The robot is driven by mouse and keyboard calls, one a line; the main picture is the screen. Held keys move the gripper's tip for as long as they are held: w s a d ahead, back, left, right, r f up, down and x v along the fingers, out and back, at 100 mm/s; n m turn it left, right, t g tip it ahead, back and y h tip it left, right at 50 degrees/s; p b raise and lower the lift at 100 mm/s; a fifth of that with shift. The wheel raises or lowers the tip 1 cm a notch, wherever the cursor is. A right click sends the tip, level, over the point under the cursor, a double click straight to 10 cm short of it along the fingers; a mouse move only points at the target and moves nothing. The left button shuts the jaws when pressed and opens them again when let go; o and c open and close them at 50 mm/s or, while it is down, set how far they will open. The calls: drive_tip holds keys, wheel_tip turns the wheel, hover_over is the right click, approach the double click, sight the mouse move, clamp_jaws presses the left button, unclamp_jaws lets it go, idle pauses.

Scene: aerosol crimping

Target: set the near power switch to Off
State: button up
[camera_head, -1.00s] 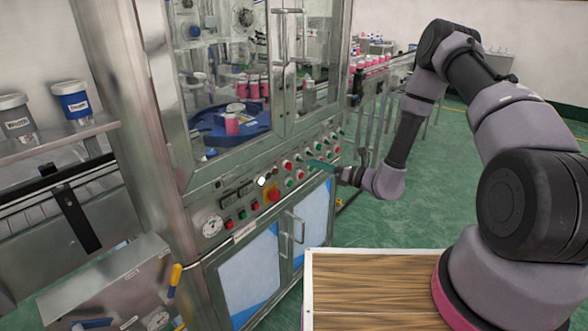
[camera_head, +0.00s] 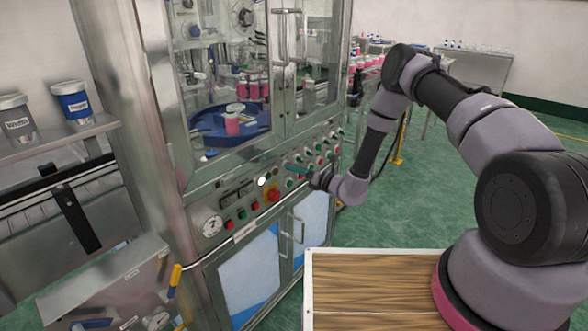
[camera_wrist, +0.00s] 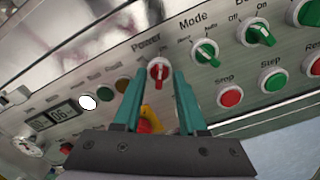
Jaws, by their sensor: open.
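The near power switch (camera_wrist: 158,71) is a red rotary knob under the label "Power" on the metal control panel. It shows in the wrist view just beyond and between the two teal fingertips. My gripper (camera_wrist: 158,85) is open and empty in front of it; I cannot tell whether a finger touches the knob. The knob's setting is too small to read surely. In the head view my gripper (camera_head: 296,169) is close to the panel, and its fingers hide part of the panel there.
Right of the switch are green Mode (camera_wrist: 206,52) and On/Off (camera_wrist: 259,34) knobs, with a red Stop button (camera_wrist: 230,96) below. A red emergency button on yellow (camera_head: 272,195) and a gauge (camera_head: 212,226) are on the panel's left. A wooden-topped surface (camera_head: 370,285) lies in front.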

drive_tip(key=shift+w+a, duration=0.15)
drive_tip(key=shift+a, duration=0.05)
clamp_jaws()
drive_tip(key=shift+n, duration=0.3)
drive_tip(key=n, duration=1.1)
drive_tip(key=shift+n, duration=0.3)
idle(0.5)
